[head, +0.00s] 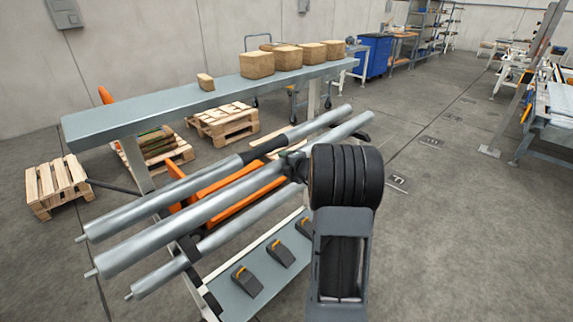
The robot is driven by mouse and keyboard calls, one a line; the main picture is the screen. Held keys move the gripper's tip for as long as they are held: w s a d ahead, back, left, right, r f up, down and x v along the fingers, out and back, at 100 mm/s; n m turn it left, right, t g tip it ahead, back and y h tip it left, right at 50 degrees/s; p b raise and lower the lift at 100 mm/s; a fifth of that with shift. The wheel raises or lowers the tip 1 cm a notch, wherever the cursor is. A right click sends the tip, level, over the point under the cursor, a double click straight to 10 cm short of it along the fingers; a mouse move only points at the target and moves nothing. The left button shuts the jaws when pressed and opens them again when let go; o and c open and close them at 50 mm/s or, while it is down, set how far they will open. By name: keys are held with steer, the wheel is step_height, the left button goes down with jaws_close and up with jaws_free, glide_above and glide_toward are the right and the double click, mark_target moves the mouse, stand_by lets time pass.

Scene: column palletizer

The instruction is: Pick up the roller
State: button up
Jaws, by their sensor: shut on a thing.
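Several long grey metal rollers lie side by side, slanting from lower left to upper right. The roller in my grip (190,215) is the middle one in the picture, with a thin shaft end at lower left. My gripper (291,163) is shut around it, right of its middle; my dark wrist partly hides the jaws. Another roller (165,198) lies just behind it, with a dark band around part of it. A third roller (215,240) lies lower in front; its right end is hidden behind my arm. I cannot tell whether the held roller touches its rack.
A rack with a lower grey shelf (255,262) holding dark blocks stands under the rollers. A long grey bench (170,100) with several brown blocks (257,65) is behind. Pallets (57,185) and an orange frame (215,178) stand around.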

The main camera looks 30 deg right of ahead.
steer(key=c, duration=0.9)
steer(key=shift+r, duration=0.15)
